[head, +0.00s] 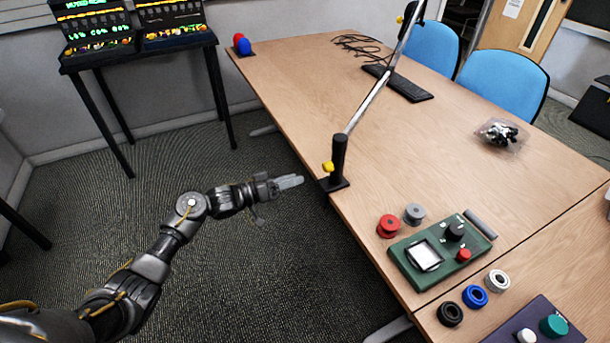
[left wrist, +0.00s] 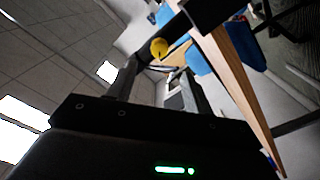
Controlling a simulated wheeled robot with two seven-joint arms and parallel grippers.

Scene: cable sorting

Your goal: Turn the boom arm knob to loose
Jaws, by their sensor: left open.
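The boom arm (head: 375,95) is a silver tube rising from a black post (head: 338,156) clamped at the table's left edge. A yellow knob (head: 327,167) sits on the left side of the post; a second, small yellow piece (head: 400,19) shows near the boom's upper end. My left gripper (head: 301,180) is just left of the post and slightly below the knob, pointing at it, apart from it. In the left wrist view, a yellow knob (left wrist: 158,47) appears beyond and between the open, empty fingers. The knob's loose or tight marking is too small to read. My right gripper is out of view.
A green box (head: 405,270) with a screen and knobs, plus red (head: 389,226) and grey spools, stands right of the post. A keyboard (head: 398,83) and cables lie farther back. Blue chairs (head: 503,83) stand behind the table.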

